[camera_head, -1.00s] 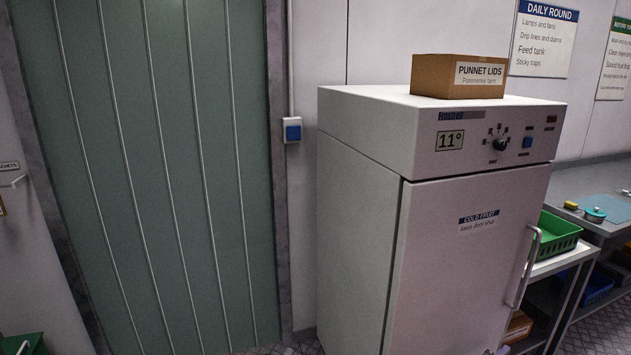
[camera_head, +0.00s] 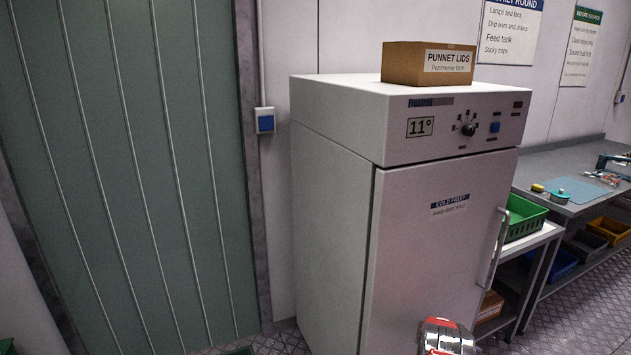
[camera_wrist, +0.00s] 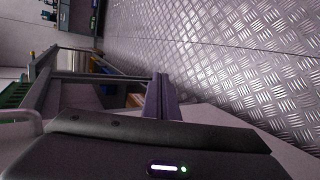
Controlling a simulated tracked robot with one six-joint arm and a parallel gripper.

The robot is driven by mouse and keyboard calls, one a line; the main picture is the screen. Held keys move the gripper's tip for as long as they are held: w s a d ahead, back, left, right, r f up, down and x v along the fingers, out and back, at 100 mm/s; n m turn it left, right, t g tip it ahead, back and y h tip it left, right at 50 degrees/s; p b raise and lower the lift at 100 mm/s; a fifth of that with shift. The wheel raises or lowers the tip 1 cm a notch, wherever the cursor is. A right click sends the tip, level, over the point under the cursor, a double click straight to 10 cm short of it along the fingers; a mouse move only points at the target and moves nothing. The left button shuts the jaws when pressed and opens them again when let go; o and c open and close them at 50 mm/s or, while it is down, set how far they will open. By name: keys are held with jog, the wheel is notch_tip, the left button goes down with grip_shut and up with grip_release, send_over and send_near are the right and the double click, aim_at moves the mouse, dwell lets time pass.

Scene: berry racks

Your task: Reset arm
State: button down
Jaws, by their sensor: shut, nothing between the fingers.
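My gripper (camera_wrist: 160,98) shows in the wrist view as narrow grey-purple fingers, shut and empty, past the dark gripper body along the bottom. The fingers point toward the diamond-plate metal floor (camera_wrist: 235,60), and nothing touches them that I can see. In the head view, a red and white part of my arm shows at the bottom edge, in front of the cold fruit cabinet (camera_head: 335,210). My gripper itself is not visible there.
The white cabinet, door closed, carries a cardboard punnet lids box (camera_head: 402,64). A green crate (camera_head: 523,222) stands on a shelf stand right of it. A grey bench (camera_head: 545,170) with small tools is further right. A green strip door (camera_head: 110,180) fills the left. Open floor (camera_head: 580,325) lies lower right.

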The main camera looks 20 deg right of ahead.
jog(key=s+a+r+m+y, duration=0.25)
jog(key=a+r+y, duration=0.35)
jog(key=a+r, duration=2.3)
jog(key=s+a+r+t+y, duration=0.1)
jog(key=s+a+r, duration=0.5)
jog(key=a, duration=0.6)
jog(key=s+a+r+n+t+y, duration=0.1)
jog(key=s+a+r+t+y, duration=0.1)
jog(key=s+a+r+t, duration=0.2)
jog(key=s+a+r+n+t+y, duration=0.1)
jog(key=s+a+r, duration=0.8)
jog(key=a, duration=1.1)
notch_tip(320, 180, up, 2)
jog(key=shift+s+a+r+t+y, duration=0.1)
jog(key=shift+s+a+t+y, duration=0.25)
jog(key=shift+t+y, duration=0.3)
